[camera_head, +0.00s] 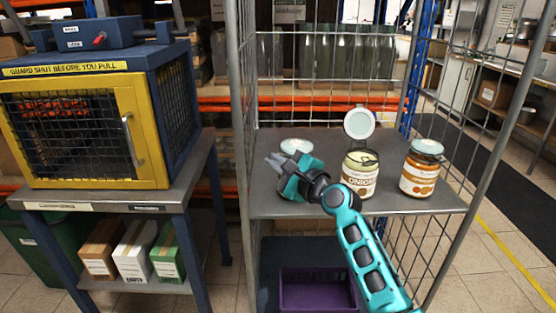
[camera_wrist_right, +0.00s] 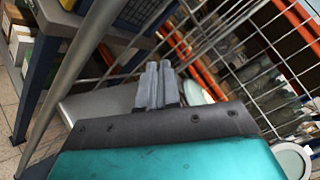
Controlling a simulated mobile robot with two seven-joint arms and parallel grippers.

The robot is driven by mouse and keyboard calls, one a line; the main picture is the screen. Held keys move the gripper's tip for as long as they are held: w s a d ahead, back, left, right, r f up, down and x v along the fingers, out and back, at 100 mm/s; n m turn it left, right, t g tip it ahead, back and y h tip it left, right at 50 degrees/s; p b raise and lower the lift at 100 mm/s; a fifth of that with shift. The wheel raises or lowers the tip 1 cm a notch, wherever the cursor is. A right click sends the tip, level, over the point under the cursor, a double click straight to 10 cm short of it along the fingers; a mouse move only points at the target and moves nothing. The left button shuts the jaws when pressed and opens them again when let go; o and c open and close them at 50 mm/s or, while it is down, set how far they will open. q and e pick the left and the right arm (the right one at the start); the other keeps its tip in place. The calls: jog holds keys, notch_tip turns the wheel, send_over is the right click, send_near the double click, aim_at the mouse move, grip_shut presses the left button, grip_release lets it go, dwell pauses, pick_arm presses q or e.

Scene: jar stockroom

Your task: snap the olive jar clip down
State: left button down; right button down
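My right gripper (camera_head: 272,161) is over the left part of the cage shelf, with no jar between its fingers. In the wrist view its two grey fingers (camera_wrist_right: 157,86) lie together, shut. Behind it stands a jar with a pale lid (camera_head: 297,146); my gripper hides its body and label, so I cannot tell whether it is the olive jar or how its clip stands. A pale disc (camera_wrist_right: 196,92) shows behind the fingers in the wrist view. My left gripper is not in view.
The onion jar (camera_head: 360,180) stands mid-shelf with its round lid (camera_head: 359,123) raised. A closed jar with an orange label (camera_head: 419,175) stands at right. Wire mesh and posts bound the shelf (camera_head: 400,205). A yellow-framed guard box (camera_head: 85,135) stands left; a purple crate (camera_head: 315,292) sits below.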

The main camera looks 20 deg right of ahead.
jog(key=f+n+b, duration=0.1)
jog(key=n, duration=0.2)
jog(key=f+n, duration=0.1)
jog(key=n, duration=0.2)
jog(key=f+n+b, duration=0.1)
jog(key=n, duration=0.3)
jog(key=shift+s+a+f+b, duration=0.1)
jog(key=shift+a+f+b, duration=0.15)
jog(key=shift+f+b, duration=0.05)
jog(key=n, duration=0.2)
jog(key=f+n+b, duration=0.1)
jog(key=shift+d+f+n, duration=0.1)
jog(key=shift+d+n, duration=0.15)
jog(key=shift+n, duration=0.05)
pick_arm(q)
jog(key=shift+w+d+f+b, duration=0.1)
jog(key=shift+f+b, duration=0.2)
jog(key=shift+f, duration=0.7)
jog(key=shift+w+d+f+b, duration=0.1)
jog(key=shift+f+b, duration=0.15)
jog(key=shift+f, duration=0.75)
pick_arm(e)
jog(key=shift+w+d+f+n, duration=0.15)
jog(key=shift+d+f+n, duration=0.1)
jog(key=shift+n, duration=0.8)
jog(key=shift+w+d+f+n, duration=0.15)
jog(key=shift+d+f+n, duration=0.05)
jog(key=shift+n, duration=0.85)
jog(key=c, duration=1.6)
grip_release()
